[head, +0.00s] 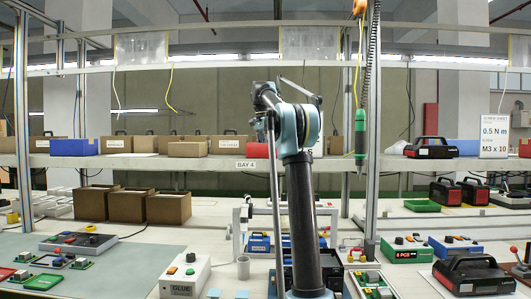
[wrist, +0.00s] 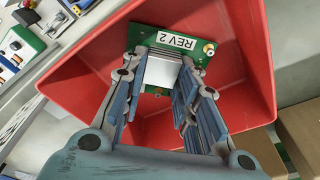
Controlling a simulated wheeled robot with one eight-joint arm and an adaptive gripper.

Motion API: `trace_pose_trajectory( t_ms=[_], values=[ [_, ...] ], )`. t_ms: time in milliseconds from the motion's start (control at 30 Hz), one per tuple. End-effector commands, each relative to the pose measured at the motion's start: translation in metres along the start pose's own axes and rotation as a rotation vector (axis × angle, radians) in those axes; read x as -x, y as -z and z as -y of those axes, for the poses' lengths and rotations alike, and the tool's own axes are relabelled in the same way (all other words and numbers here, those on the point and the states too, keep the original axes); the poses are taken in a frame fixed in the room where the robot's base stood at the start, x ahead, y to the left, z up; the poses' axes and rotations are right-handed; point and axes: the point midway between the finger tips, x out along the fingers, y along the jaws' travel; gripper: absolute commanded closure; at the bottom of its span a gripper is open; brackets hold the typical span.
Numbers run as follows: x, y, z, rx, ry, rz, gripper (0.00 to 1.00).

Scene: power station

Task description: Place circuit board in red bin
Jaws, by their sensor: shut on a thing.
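A green circuit board (wrist: 174,40) with a white "REV 2" label, a silver block and black parts shows in the wrist view. My gripper (wrist: 161,68) is shut on it, with one finger at each side of the silver block. The red bin (wrist: 249,62) surrounds the board in this view, and its open mouth faces the camera. The board appears over or inside the bin. I cannot tell its height above the floor of the bin. My gripper and the held board do not show in the head view.
In the head view, a workbench shelf (head: 330,162) carries several boxes and black cases. Cardboard boxes (head: 168,207) stand on the bench at left. A green-handled tool (head: 361,133) hangs right of my arm. Cardboard (wrist: 300,131) lies beside the bin at lower right.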

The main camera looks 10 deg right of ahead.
Motion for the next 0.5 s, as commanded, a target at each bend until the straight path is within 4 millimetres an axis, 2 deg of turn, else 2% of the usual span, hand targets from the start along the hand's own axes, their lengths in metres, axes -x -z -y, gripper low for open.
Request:
trace_pose_trajectory(
  t_ms=[300, 333, 400, 500],
  values=[
    [-0.0016, -0.0004, 0.0001, 0.0, 0.0, 0.0, 1.0],
    [-0.0021, -0.0005, 0.0002, 0.0, 0.0, 0.0, 0.7],
    [-0.0018, -0.0004, 0.0002, 0.0, 0.0, 0.0, 0.54],
    [-0.0018, -0.0005, 0.0003, 0.0, 0.0, 0.0, 0.52]
  ],
)
